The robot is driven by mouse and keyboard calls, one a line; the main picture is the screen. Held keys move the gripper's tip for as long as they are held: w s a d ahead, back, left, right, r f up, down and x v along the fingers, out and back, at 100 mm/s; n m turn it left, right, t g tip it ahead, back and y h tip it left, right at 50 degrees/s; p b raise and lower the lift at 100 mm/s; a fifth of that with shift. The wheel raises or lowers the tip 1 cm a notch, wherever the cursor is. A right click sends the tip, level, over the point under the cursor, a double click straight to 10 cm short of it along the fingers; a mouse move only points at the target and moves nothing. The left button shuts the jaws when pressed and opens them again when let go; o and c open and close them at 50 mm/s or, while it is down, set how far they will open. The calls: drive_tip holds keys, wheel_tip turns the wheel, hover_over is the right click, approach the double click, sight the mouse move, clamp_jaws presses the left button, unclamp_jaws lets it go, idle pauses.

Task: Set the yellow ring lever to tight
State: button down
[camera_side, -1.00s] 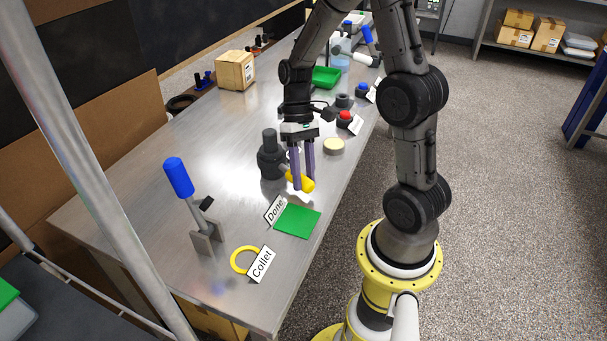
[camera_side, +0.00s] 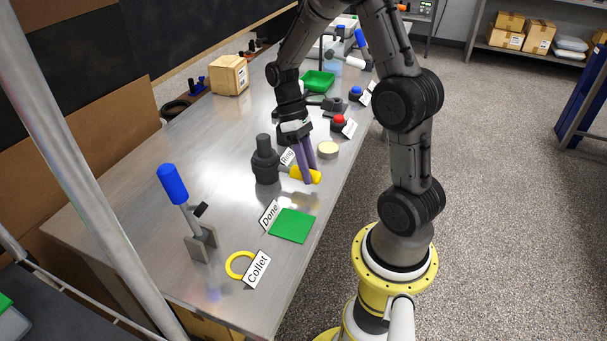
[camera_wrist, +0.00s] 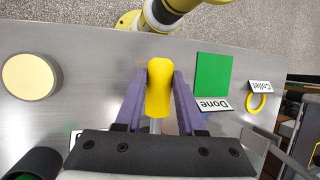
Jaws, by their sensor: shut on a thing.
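The yellow ring lever (camera_side: 305,174) sticks out to the right from a dark upright fixture (camera_side: 265,162) on the metal bench. A white "Ring" label (camera_side: 287,157) stands beside the fixture. My gripper (camera_side: 308,180) points down at the lever with its purple fingers around the yellow grip. In the wrist view the yellow handle (camera_wrist: 159,88) lies between my two fingers (camera_wrist: 160,95), and a grey rod runs from it under the gripper body. No mark for tight can be read in these views.
A green square (camera_side: 292,226) with a "Done" label lies nearer the front. A yellow ring (camera_side: 239,265) with a "Collet" label and a blue-handled lever (camera_side: 174,184) stand at the front left. A cream disc (camera_side: 328,150) and a red button (camera_side: 339,119) lie behind my gripper.

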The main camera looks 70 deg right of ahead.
drive_tip(key=d+n, duration=0.1)
drive_tip(key=d+n+h, duration=0.1)
drive_tip(key=shift+w+d+n, duration=0.2)
drive_tip(key=shift+w+n, duration=0.05)
drive_tip(key=shift+n, duration=0.05)
drive_tip(key=shift+w+d+n+g+h, duration=0.25)
drive_tip(key=shift+d+n+h, duration=0.1)
drive_tip(key=shift+d+n, duration=0.35)
drive_tip(key=shift+w+d+n+g+h, duration=0.2)
drive_tip(key=shift+d+n+h, duration=0.15)
drive_tip(key=shift+d+n, duration=0.3)
drive_tip(key=shift+w, duration=0.1)
drive_tip(key=c, duration=0.5)
unclamp_jaws()
drive_tip(key=v, duration=1.3)
drive_tip(key=shift+r, duration=0.45)
drive_tip(key=shift+a, duration=0.1)
